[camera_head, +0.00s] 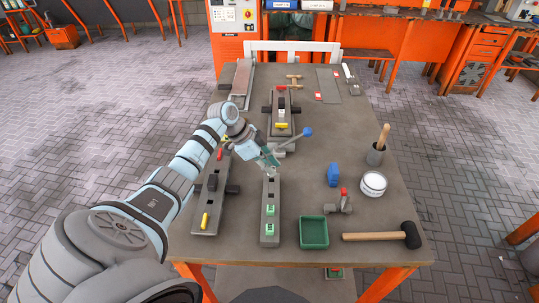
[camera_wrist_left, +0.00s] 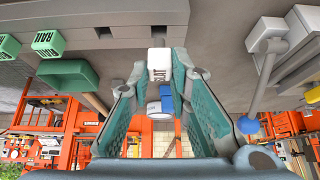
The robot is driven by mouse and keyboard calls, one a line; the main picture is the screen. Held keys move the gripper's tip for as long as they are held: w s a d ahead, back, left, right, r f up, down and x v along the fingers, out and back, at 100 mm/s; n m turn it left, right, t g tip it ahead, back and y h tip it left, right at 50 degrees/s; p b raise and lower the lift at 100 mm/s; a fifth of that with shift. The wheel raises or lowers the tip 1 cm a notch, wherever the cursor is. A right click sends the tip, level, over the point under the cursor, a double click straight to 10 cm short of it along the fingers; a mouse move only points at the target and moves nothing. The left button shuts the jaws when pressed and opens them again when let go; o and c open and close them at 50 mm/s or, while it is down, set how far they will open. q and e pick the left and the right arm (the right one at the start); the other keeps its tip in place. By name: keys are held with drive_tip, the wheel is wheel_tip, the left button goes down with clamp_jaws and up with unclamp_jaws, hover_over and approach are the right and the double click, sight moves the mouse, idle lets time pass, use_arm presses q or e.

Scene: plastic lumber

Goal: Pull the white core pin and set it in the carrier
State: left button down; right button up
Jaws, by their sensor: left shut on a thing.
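My left gripper (camera_head: 270,165) is shut on the white core pin, at the far end of the grey carrier (camera_head: 270,198). In the left wrist view the white pin (camera_wrist_left: 159,63) with dark lettering sits between the two teal fingertips (camera_wrist_left: 160,83). Its end is against or in the carrier wall (camera_wrist_left: 125,14); I cannot tell which. Two green pins stand in the near part of the carrier, one lettered RAIL (camera_wrist_left: 48,42). In the head view the gripper hides the white pin. My right gripper is not in view.
A lever with a blue ball (camera_head: 308,132) stands close right of the gripper. Grey moulds lie left (camera_head: 208,200) and behind (camera_head: 283,125). To the right are a green tray (camera_head: 314,233), a blue object (camera_head: 333,175), a white tub (camera_head: 373,184) and a mallet (camera_head: 411,235).

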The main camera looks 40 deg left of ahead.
use_arm(q)
drive_tip(key=shift+f+p, duration=0.1)
drive_tip(key=shift+p, duration=0.45)
idle(0.7)
drive_tip(key=shift+f, duration=0.3)
idle(0.4)
drive_tip(key=shift+f+b, duration=0.35)
drive_tip(key=shift+f, duration=0.15)
drive_tip(key=shift+f+b, duration=0.35)
drive_tip(key=shift+f, duration=0.3)
idle(0.4)
drive_tip(key=c, duration=1.4)
unclamp_jaws()
drive_tip(key=shift+o, duration=0.5)
drive_tip(key=o, duration=0.3)
